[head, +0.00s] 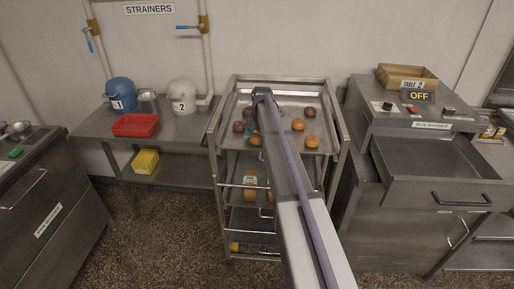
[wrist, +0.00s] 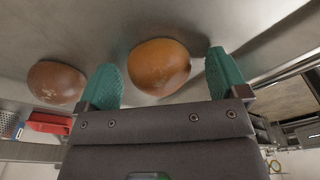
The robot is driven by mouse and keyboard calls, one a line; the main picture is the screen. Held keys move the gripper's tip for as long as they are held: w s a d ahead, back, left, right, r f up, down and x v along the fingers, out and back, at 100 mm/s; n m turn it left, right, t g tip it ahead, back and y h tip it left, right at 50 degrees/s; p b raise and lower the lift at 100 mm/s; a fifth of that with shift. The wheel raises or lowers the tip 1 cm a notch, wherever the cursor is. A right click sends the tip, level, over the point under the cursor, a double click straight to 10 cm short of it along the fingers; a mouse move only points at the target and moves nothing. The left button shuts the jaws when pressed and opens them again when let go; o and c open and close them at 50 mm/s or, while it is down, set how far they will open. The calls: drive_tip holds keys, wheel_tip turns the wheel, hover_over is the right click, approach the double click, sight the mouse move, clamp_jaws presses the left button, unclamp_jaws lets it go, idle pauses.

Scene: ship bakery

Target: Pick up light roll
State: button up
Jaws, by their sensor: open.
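An orange-brown light roll (wrist: 160,66) sits on the metal tray between the two teal fingertips of my gripper (wrist: 166,78) in the wrist view, with a gap on each side. My gripper is open and empty. A darker brown roll (wrist: 55,82) lies just outside the left finger. In the head view my gripper (head: 252,129) is low over the left part of the tray, partly hidden by my arm. A light roll (head: 256,141) shows beside it. Other light rolls (head: 298,125) (head: 312,142) lie to the right.
The tray (head: 290,96) tops a metal rack and also holds dark rolls (head: 238,127) (head: 310,112). More rolls (head: 250,180) sit on lower shelves. A bench with a red bin (head: 135,125) stands left. A bun warmer (head: 430,128) with its drawer out stands right.

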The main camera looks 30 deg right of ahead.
sight(257, 134)
drive_tip(key=c, duration=1)
drive_tip(key=shift+o, duration=0.2)
wheel_tip(257, 134, up, 10)
drive_tip(key=p, duration=1)
drive_tip(key=shift+r+p, duration=0.2)
drive_tip(key=shift+p, duration=0.2)
drive_tip(key=shift+f, duration=0.15)
